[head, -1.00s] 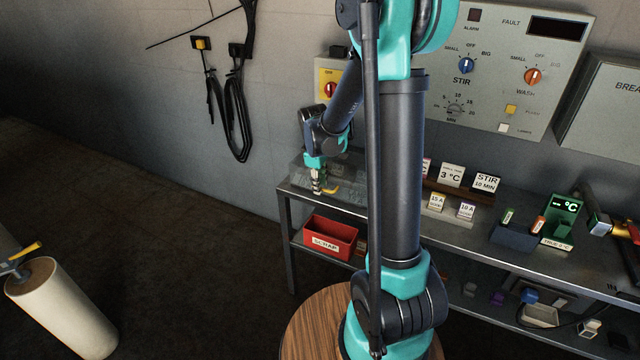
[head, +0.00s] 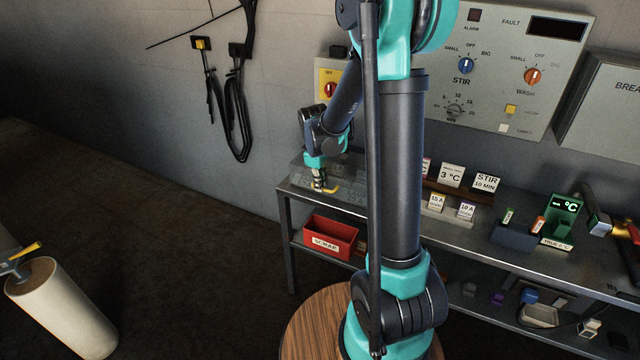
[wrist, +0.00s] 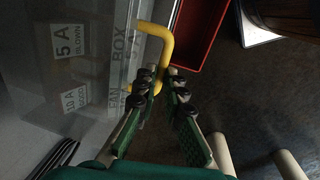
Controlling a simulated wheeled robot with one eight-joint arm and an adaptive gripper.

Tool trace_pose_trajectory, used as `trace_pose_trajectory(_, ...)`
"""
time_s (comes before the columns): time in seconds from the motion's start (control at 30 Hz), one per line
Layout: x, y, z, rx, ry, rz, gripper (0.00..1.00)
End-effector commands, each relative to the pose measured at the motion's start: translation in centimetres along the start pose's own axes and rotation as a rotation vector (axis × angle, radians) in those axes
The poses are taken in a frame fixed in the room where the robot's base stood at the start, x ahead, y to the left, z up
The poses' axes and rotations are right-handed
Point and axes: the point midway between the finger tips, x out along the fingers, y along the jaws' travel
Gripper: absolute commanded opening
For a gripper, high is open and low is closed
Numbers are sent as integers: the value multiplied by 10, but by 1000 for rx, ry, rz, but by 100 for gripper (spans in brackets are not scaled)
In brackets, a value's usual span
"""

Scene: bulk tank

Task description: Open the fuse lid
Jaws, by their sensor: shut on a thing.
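The fuse lid is a clear panel over the fan box (wrist: 110,62), with a yellow bent handle (wrist: 155,32) at its edge. The handle also shows in the head view (head: 332,189). My gripper (wrist: 161,80) is shut on the yellow handle, with one finger on each side of it. In the head view my gripper (head: 319,182) points down at the left end of the bench. A "5 A BLOWN" label (wrist: 68,42) and a "10 A GOOD" label (wrist: 75,98) show through the clear panel. I cannot tell whether the lid is raised at all.
A red scrap bin (head: 331,238) stands on the shelf below and also shows in the wrist view (wrist: 205,30). Fuse stands (head: 436,202), a green temperature display (head: 566,212) and other items fill the bench's right part. The control panel (head: 515,60) is on the wall behind.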

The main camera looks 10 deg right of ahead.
Motion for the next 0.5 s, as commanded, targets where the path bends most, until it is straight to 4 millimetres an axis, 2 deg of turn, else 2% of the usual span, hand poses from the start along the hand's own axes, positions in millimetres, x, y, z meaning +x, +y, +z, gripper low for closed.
trace_pose_trajectory(0.27,-17,9,0,3,3,-79,0)
trace_pose_trajectory(0.37,-30,15,1,4,5,-137,0)
trace_pose_trajectory(0.5,-52,29,1,2,5,-130,0)
